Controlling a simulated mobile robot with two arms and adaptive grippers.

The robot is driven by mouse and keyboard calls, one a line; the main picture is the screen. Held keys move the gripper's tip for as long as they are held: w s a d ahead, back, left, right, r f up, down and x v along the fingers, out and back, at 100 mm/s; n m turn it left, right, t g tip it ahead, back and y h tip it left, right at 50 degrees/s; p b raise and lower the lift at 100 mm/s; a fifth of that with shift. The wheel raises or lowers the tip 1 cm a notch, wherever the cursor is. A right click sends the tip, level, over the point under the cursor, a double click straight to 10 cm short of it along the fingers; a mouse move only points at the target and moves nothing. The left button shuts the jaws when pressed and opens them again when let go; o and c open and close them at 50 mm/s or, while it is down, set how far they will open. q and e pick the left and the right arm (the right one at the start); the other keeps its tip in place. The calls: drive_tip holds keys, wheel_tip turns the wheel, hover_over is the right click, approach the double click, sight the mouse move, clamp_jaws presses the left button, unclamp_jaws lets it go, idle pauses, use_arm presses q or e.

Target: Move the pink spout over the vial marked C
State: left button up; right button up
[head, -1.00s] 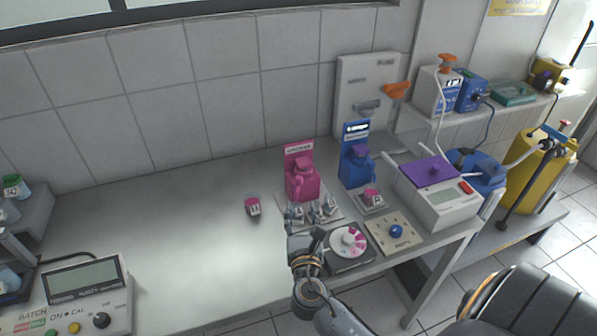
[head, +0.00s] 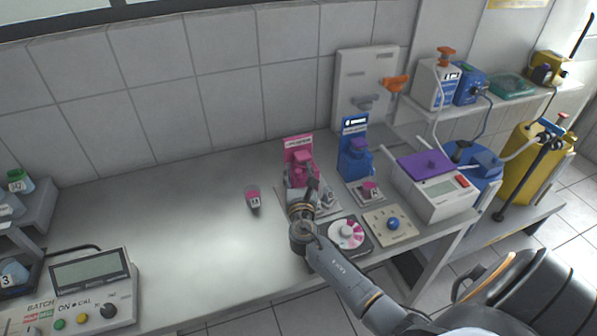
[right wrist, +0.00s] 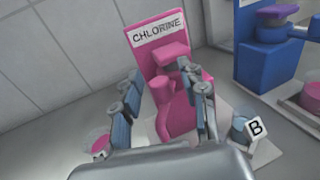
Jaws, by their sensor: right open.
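The pink dispenser (head: 297,155) with a CHLORINE sign stands on the bench near the back; it also fills the middle of the right wrist view (right wrist: 174,110). My right gripper (head: 312,186) is at its front. In the right wrist view my open fingers (right wrist: 163,100) stand to either side of the pink spout part; I cannot tell whether they touch it. I can read no C mark; my gripper hides part of the tray. My left gripper is not in view.
A blue dispenser (head: 354,160) stands to the right with a pink-topped cup (head: 370,190) before it. A round pink-and-white dial (head: 347,233) and a plate with a blue knob (head: 393,224) lie in front.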

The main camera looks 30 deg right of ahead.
drive_tip(key=shift+c, duration=0.7)
drive_tip(key=c, duration=0.7)
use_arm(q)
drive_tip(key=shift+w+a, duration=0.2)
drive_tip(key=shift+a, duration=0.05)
use_arm(e)
drive_tip(key=shift+s, duration=0.1)
clamp_jaws()
